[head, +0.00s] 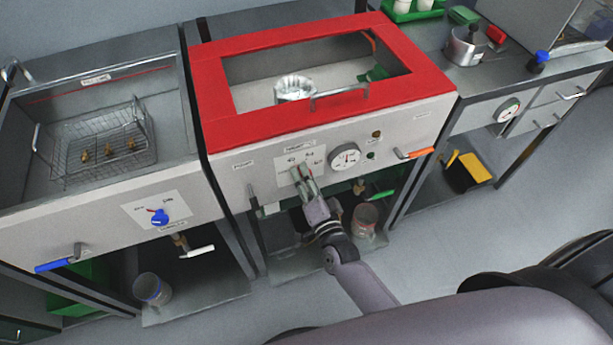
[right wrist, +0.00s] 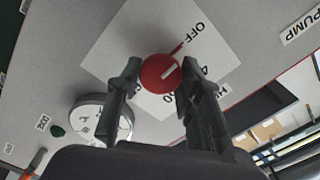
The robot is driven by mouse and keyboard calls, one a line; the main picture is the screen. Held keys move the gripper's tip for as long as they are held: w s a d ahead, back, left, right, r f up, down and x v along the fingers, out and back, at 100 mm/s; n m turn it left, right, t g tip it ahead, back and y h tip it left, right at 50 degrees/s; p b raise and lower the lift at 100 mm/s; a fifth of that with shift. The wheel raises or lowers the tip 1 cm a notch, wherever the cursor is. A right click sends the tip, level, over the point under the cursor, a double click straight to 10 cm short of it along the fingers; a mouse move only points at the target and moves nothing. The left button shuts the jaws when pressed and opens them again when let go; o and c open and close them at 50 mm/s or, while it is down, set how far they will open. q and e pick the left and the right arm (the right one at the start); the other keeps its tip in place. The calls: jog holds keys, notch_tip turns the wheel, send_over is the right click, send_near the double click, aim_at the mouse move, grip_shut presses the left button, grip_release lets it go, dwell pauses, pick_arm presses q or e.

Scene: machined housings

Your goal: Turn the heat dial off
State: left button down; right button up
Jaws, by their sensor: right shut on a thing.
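The heat dial (right wrist: 160,73) is a round red knob with a white pointer line, on a white label plate (right wrist: 115,45) in the right wrist view. "OFF" is printed at the plate's upper right, with a short red line near it. The pointer slants up and right and does not clearly line up with OFF. My right gripper (right wrist: 153,85) has one finger on each side of the knob and is shut on it. In the head view the right gripper (head: 303,178) is at the front panel of the red-lidded tank (head: 330,115) and hides the knob. My left gripper is not in view.
A round gauge (head: 345,157) and an orange-handled valve (head: 415,154) are right of the dial. A green-handled valve (head: 380,196) and a can (head: 365,220) are below. The left tank has a blue dial (head: 159,216). Open floor lies at the right.

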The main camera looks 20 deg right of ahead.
jog(key=o, duration=1.1)
jog(key=shift+o, duration=0.2)
jog(key=shift+s, duration=0.1)
jog(key=s, duration=1.1)
jog(key=shift+s+d, duration=0.2)
jog(key=shift+s, duration=0.2)
